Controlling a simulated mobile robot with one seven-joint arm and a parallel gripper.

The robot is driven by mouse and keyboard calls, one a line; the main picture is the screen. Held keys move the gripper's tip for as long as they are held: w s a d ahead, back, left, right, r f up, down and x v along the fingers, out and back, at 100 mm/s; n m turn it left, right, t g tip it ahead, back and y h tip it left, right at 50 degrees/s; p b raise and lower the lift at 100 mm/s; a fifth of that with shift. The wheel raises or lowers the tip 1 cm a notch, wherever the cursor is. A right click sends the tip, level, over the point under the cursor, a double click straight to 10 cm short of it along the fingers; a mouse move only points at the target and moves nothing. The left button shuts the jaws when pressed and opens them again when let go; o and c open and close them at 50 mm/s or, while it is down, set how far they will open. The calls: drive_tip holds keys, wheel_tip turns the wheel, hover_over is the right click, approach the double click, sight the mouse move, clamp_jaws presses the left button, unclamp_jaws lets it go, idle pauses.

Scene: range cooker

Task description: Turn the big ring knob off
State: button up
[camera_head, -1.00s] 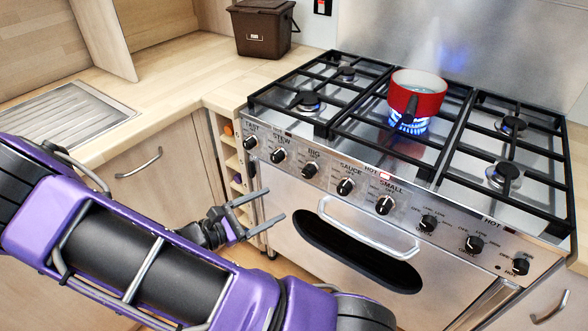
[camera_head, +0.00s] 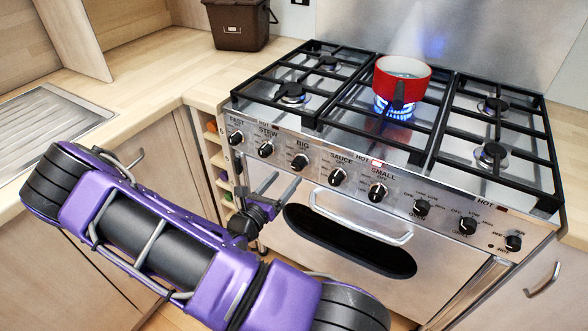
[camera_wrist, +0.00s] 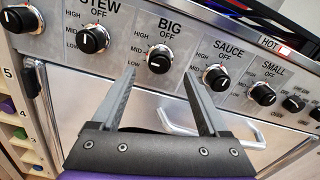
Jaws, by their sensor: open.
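The BIG knob (camera_head: 299,161) is a black round knob on the cooker's steel front panel, between the STEW knob (camera_head: 265,150) and the SAUCE knob (camera_head: 337,177). In the wrist view the BIG knob (camera_wrist: 159,60) lies centred just beyond my fingertips, under its "BIG OFF" label. I cannot tell its exact setting. My gripper (camera_head: 286,180) is open and empty, pointing at the panel just below the knob; in the wrist view its two fingers (camera_wrist: 160,76) are spread either side of the knob's line, apart from it. Blue flames (camera_head: 395,106) burn under the red pan.
The red pan (camera_head: 405,75) stands on the middle burner. An orange-red HOT light (camera_head: 377,162) is lit on the panel. The oven handle (camera_head: 360,218) sticks out below the knobs, right of my gripper. A narrow shelf rack (camera_head: 215,160) borders the cooker's left side.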

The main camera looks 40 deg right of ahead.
sight(295, 167)
drive_tip(key=x, duration=0.6)
clamp_jaws()
idle(0.3)
